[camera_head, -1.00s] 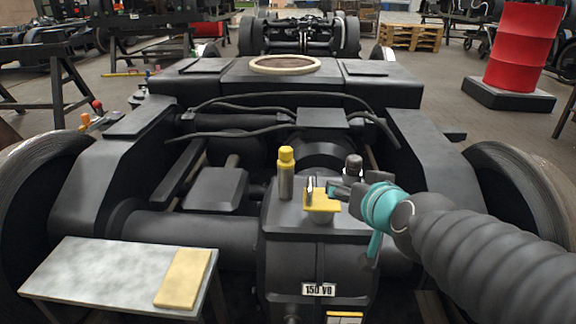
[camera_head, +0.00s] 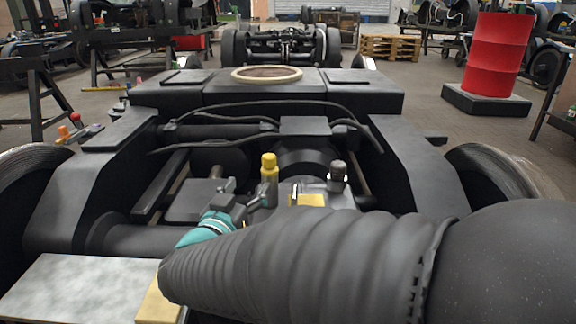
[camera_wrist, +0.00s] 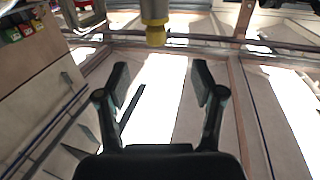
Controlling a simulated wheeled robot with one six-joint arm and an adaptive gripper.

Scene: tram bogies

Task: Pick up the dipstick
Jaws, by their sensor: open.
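A grey cylinder with a yellow cap (camera_head: 269,168) stands upright on the dark gearbox housing. A small yellow block (camera_head: 307,200) with a thin grey upright piece is to its right. I cannot tell for sure which of these is the dipstick. My gripper (camera_head: 243,193) is open and empty, just left of the capped cylinder in the head view. In the wrist view the scene looks upside down; the cylinder's yellow end (camera_wrist: 156,36) shows at the top, beyond the open fingers (camera_wrist: 160,85). My arm hides much of the housing.
A dark knob (camera_head: 338,176) stands right of the yellow block. Black hoses (camera_head: 262,107) cross the bogie frame behind. A grey table (camera_head: 75,285) with a yellow pad (camera_head: 158,303) is at the front left. A red barrel (camera_head: 497,55) stands far right.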

